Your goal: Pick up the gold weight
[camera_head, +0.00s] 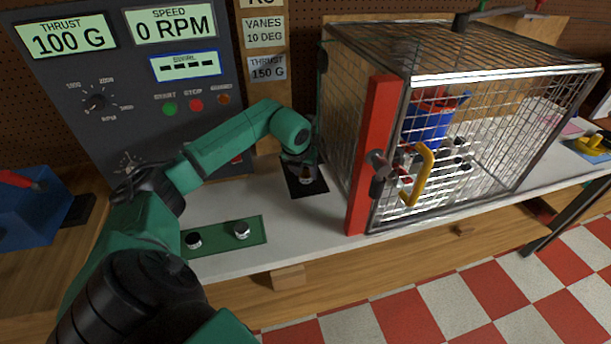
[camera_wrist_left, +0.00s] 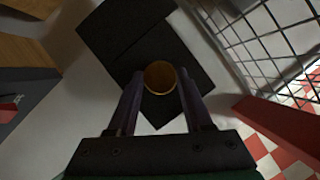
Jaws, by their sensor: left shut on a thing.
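The gold weight (camera_wrist_left: 160,77) shows in the left wrist view as a small round gold top between the two fingers. My left gripper (camera_head: 303,172) is shut on it; it also shows in the left wrist view (camera_wrist_left: 160,92). Below is a black square pad (camera_head: 313,188) on the white bench, which also shows in the left wrist view (camera_wrist_left: 112,47). I cannot tell whether the weight touches the pad. In the head view the gripper mostly hides the weight. My right gripper is not in view.
A wire mesh cage (camera_head: 480,75) with a red post (camera_head: 371,155) stands close to the right of the pad. A green tray (camera_head: 216,238) with two silver weights (camera_head: 241,229) lies to the left. The control panel (camera_head: 130,90) stands behind.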

